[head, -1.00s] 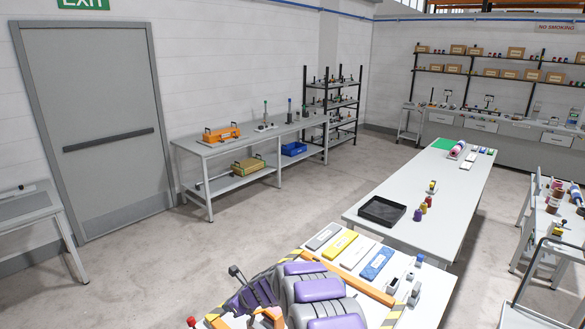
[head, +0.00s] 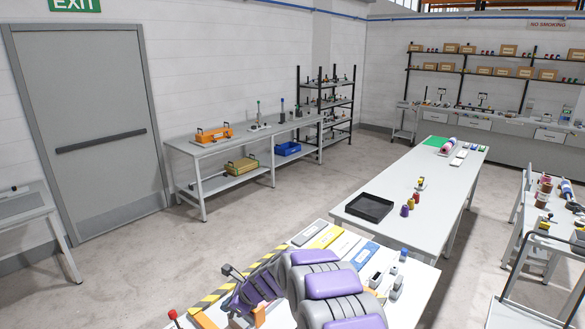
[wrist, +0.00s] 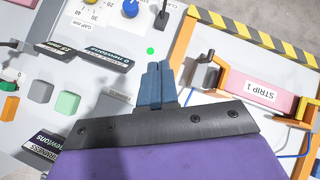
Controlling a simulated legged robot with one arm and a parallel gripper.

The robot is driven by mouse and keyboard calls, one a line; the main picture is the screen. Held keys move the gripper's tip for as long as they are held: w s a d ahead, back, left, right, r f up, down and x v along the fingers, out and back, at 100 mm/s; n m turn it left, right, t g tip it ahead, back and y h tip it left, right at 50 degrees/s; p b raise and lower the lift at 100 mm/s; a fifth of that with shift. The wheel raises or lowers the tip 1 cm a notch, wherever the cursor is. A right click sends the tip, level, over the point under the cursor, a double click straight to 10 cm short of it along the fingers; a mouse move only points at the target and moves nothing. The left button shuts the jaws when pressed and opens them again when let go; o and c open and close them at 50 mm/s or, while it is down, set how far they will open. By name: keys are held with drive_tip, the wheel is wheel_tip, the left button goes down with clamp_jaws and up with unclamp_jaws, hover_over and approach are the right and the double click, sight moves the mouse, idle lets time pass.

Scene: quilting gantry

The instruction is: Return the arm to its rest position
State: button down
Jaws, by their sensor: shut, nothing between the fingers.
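My gripper (wrist: 155,84) shows in the wrist view with its two blue fingers together and nothing between them. It is over a pale panel, left of a pink strip labelled "STRIP 1" (wrist: 252,88) in an orange frame. I cannot tell its height above the panel. In the head view my purple and grey arm is folded across the bottom, over the near bench (head: 405,312). The arm covers much of that bench, and the fingertips cannot be made out there.
Colored sample strips, such as a blue one (head: 362,255), lie on the near bench. Beyond it, a long table (head: 425,190) carries a black tray (head: 370,208) and spools. In the wrist view, readout signs (wrist: 95,58) and a green block (wrist: 67,103) stand left of the fingers.

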drive_tip(key=s+d+r+n+g+h+b, duration=0.1)
drive_tip(key=s+d+r+n+b, duration=0.15)
drive_tip(key=s+d+n, duration=0.4)
drive_tip(key=s+d+r+n+g+h+b, duration=0.1)
drive_tip(key=s+d+r+n+h+b, duration=0.2)
drive_tip(key=s+d, duration=0.65)
drive_tip(key=s+d+r+n+g+b, duration=0.1)
drive_tip(key=s+d+n+b, duration=0.35)
drive_tip(key=s, duration=0.75)
drive_tip(key=s+d+f+n+h+b, duration=0.2)
drive_tip(key=s+d, duration=0.3)
drive_tip(key=s, duration=0.4)
drive_tip(key=s+d+f+n+g+h+b, duration=0.1)
drive_tip(key=s+d+n, duration=0.3)
drive_tip(key=s, duration=0.6)
drive_tip(key=shift+d+f+g+h+b, duration=0.35)
drive_tip(key=shift+d+f, duration=0.25)
drive_tip(key=shift+d, duration=0.7)
drive_tip(key=shift+d, duration=0.3)
drive_tip(key=shift+a, duration=0.1)
